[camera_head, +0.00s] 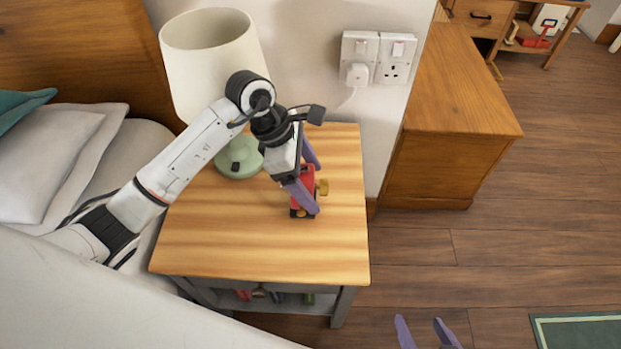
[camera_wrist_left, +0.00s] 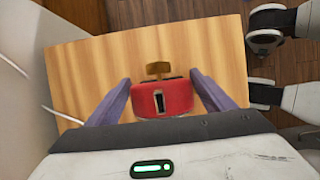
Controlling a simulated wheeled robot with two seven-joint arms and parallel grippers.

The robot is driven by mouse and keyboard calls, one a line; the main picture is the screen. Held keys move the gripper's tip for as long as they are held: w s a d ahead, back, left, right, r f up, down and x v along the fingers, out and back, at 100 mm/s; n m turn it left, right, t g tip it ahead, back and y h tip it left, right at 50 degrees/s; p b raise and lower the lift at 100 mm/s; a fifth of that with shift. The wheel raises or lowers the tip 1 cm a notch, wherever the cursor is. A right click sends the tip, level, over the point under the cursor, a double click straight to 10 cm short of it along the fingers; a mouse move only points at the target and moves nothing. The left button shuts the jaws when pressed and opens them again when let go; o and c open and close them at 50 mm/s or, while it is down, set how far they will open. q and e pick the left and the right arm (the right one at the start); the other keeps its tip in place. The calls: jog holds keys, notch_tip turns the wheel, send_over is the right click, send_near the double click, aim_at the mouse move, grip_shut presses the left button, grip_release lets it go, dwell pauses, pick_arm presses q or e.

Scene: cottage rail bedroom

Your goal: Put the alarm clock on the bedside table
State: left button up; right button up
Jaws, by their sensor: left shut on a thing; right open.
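The red alarm clock (camera_head: 308,180) with brass-coloured parts is between the fingers of my left gripper (camera_head: 315,188), over the right half of the bedside table (camera_head: 230,250). In the left wrist view the clock (camera_wrist_left: 170,98) sits between the two purple fingers, with a brass piece at its far end. My left gripper is shut on it. The clock is at or very near the wooden top; I cannot tell whether it touches. My right gripper (camera_head: 425,335) is open and empty at the bottom edge of the head view, beyond the table's front right.
A lamp with a cream shade (camera_head: 210,60) and green base (camera_head: 240,158) stands at the table's back, close to my left arm. The bed with pillows (camera_head: 50,155) is on the left. A wooden cabinet (camera_head: 450,100) is at right. The table's front is clear.

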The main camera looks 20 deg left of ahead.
pick_arm(q)
jog(key=o, duration=2.1)
jog(key=shift+f, duration=0.1)
jog(key=shift+c, duration=0.2)
jog(key=shift+r, duration=0.2)
jog(key=p+v, duration=0.1)
jog(key=v, duration=1.1)
